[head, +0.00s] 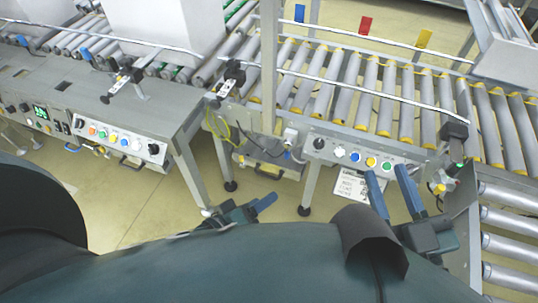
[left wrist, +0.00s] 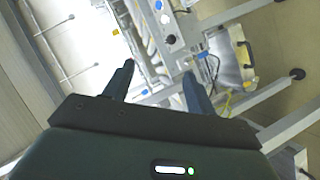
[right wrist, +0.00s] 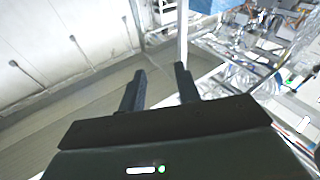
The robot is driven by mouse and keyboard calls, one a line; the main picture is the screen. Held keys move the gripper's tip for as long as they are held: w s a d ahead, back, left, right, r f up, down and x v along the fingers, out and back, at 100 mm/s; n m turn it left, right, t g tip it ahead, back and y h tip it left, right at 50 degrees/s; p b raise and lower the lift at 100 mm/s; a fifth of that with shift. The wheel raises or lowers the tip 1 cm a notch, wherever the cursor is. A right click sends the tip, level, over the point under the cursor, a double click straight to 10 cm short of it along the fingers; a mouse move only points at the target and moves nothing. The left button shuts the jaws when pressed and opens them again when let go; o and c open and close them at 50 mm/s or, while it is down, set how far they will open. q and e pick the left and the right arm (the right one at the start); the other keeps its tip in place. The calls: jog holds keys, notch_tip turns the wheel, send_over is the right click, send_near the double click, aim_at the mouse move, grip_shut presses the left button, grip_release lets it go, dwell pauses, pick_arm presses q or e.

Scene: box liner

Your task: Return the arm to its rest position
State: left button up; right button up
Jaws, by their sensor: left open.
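My left gripper (head: 256,207) is low in the head view, in front of the conveyors, with its blue fingers partly seen edge-on. In the left wrist view my left gripper (left wrist: 158,75) has its fingers apart and nothing between them. My right gripper (head: 392,188) is further right in the head view, near the control panel's right end, with two blue fingers apart. In the right wrist view my right gripper (right wrist: 160,72) is also open and empty.
A roller conveyor (head: 350,80) runs across the back, with a button panel (head: 362,160) on its front. A grey workbench (head: 60,95) with another button panel (head: 117,140) stands at left. Yellowish floor (head: 130,200) is open in front.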

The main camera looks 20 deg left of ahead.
jog(key=d+f+m+g+h, duration=0.3)
jog(key=d+f+g+h, duration=0.35)
jog(key=f, duration=0.65)
pick_arm(q)
jog(key=s+a+r+m+g+y, duration=0.4)
jog(key=s+a+m+g+y, duration=0.4)
jog(key=s, duration=0.3)
pick_arm(e)
jog(key=s+d+f+m+g+h, duration=0.2)
jog(key=s+d+f+g+h, duration=0.1)
jog(key=s+d+f+g, duration=0.4)
pick_arm(q)
jog(key=w+d+r+m+t+h+p, duration=0.1)
jog(key=w+d+t+h+p, duration=0.3)
jog(key=p, duration=0.4)
jog(key=shift+w+d+t+h, duration=0.3)
jog(key=shift+w+d+t, duration=0.65)
jog(key=shift+w, duration=0.3)
pick_arm(e)
jog(key=w+a+r+n+t+y, duration=0.1)
jog(key=w+a+r+t+y, duration=0.1)
jog(key=w+a+t, duration=0.3)
jog(key=a+t+y, duration=0.1)
jog(key=a, duration=0.2)
jog(key=shift+a+y, duration=0.15)
jog(key=shift+y, duration=0.2)
pick_arm(q)
jog(key=shift+w+r, duration=0.1)
pick_arm(e)
jog(key=shift+r, duration=0.15)
